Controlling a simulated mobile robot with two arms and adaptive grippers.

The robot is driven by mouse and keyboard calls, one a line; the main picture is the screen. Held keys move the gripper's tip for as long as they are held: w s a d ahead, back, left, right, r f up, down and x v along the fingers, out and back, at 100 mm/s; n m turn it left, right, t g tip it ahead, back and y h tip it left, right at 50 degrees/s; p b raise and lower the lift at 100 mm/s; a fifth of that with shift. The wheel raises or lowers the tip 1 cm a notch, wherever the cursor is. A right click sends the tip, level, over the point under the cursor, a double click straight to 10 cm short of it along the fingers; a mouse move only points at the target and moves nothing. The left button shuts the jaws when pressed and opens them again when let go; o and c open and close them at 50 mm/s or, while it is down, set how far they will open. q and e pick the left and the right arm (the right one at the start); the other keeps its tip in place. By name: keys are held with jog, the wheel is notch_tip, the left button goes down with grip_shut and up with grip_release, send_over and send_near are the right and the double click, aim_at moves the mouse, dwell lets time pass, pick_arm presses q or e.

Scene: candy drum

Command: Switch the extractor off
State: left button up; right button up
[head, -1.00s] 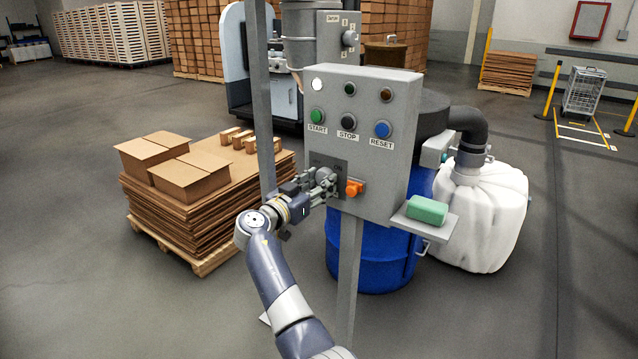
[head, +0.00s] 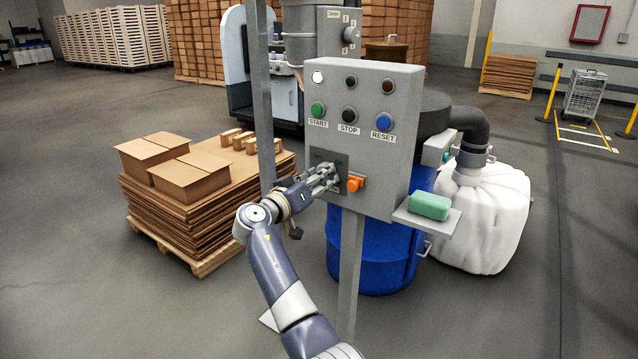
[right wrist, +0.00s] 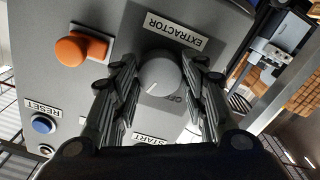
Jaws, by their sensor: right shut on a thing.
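The extractor switch is a round grey knob (right wrist: 160,75) on a dark plate of the grey control panel (head: 372,90). In the right wrist view, an EXTRACTOR label (right wrist: 173,31) shows above it upside down. Part of the word OFF shows at its lower right, and its pale mark points to the lower left. My right gripper (head: 324,178) is shut on the knob, with a finger on each side in the right wrist view (right wrist: 160,88). In the head view the fingers mostly hide the knob. My left gripper is in neither view.
An orange part (head: 355,183) sits close right of the knob. Start (head: 317,109), stop (head: 349,115) and reset (head: 383,122) buttons are above. A green block (head: 429,206) lies on a side shelf. A metal post (head: 264,100) stands just left of the panel.

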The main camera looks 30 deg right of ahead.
jog(key=shift+d+r+n+p, duration=0.15)
jog(key=shift+n+p, duration=0.9)
jog(key=shift+n, duration=2.15)
jog(key=shift+a+r+n+p, duration=0.1)
jog(key=shift+n+p, duration=0.95)
jog(key=shift+n, duration=2.15)
jog(key=o, duration=1.1)
jog(key=shift+d, duration=0.1)
jog(key=shift+f, duration=0.15)
